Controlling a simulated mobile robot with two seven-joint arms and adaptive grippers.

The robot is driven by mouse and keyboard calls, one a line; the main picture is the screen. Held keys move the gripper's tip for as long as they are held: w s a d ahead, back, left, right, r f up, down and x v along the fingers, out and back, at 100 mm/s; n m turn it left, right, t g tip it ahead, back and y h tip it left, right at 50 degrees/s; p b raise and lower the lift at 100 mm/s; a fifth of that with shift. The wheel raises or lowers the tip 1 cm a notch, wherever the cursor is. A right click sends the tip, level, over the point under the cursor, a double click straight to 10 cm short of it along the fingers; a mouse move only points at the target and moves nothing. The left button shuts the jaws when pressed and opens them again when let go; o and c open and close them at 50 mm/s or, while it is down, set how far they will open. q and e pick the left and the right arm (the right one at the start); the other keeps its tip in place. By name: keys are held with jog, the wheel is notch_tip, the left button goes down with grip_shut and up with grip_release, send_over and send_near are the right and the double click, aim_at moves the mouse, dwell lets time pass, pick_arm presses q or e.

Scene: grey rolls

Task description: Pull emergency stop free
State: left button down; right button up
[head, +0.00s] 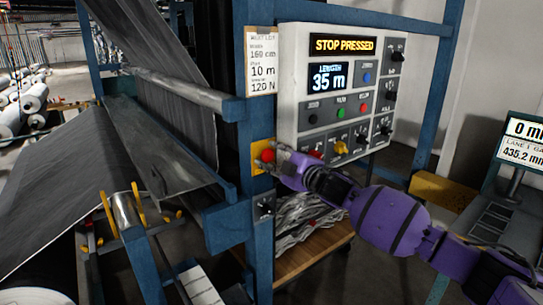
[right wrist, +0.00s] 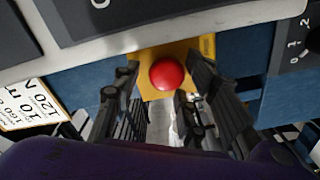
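The emergency stop is a red round button (head: 268,155) on a yellow plate (head: 257,168), fixed to a blue post below and left of the control panel. In the right wrist view the red button (right wrist: 167,73) lies between the tips of my right gripper (right wrist: 158,90). The fingers are spread to either side of it, with a gap showing on both sides. In the head view my right gripper (head: 279,162) is right at the button, its fingers partly overlapping the plate. The panel's display (head: 342,45) reads STOP PRESSED. My left gripper is not in view.
The control panel (head: 290,90) with knobs and buttons overhangs just above my right gripper. A paper list (head: 262,62) hangs left of it. A blue frame with grey fabric (head: 75,175) fills the left. A wooden pallet with scraps (head: 318,250) stands below.

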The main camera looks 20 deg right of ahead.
jog(key=shift+w+a, duration=0.2)
jog(key=shift+w, duration=0.3)
